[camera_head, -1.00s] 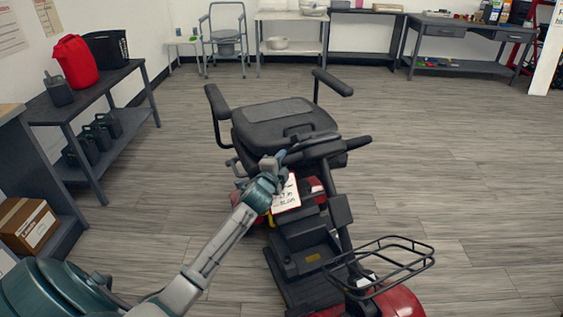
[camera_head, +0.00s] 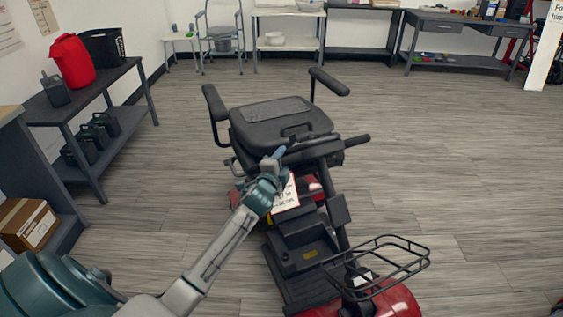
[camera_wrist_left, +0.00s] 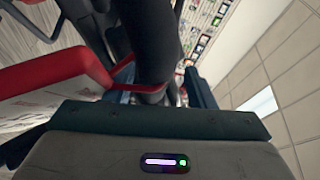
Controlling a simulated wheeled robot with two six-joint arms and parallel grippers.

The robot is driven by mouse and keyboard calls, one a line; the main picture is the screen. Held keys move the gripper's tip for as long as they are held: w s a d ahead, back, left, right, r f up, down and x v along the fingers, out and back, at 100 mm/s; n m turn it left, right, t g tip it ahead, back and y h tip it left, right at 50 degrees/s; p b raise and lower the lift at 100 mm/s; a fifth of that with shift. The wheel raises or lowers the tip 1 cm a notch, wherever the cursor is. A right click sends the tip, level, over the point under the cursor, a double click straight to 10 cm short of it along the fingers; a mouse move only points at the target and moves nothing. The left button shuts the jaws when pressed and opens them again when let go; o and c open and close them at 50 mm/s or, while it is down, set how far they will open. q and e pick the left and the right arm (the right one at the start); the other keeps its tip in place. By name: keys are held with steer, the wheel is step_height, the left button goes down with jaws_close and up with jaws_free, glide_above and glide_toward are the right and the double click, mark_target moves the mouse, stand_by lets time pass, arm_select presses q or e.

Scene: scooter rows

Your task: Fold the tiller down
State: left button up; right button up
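The scooter's black tiller (camera_head: 338,209) rises from the red front end and leans back toward the seat. Its handlebar (camera_head: 318,148) lies just in front of the black seat (camera_head: 282,122), with one grip sticking out right. My left gripper (camera_head: 275,156) is at the handlebar's left end. In the left wrist view a thick black bar (camera_wrist_left: 150,40) runs up ahead of the gripper, with a teal finger (camera_wrist_left: 199,88) on its right. My right gripper is not in view.
A white card (camera_head: 286,196) hangs beside the tiller. A wire basket (camera_head: 385,262) sits over the front end. A dark shelf (camera_head: 97,88) with cans stands left, and benches (camera_head: 462,27) line the back wall. Floor right of the scooter is clear.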

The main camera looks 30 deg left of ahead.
arm_select(q)
steer(key=shift+f, duration=0.1)
stand_by(0.3)
steer(key=v, duration=1)
steer(key=shift+s, duration=0.4)
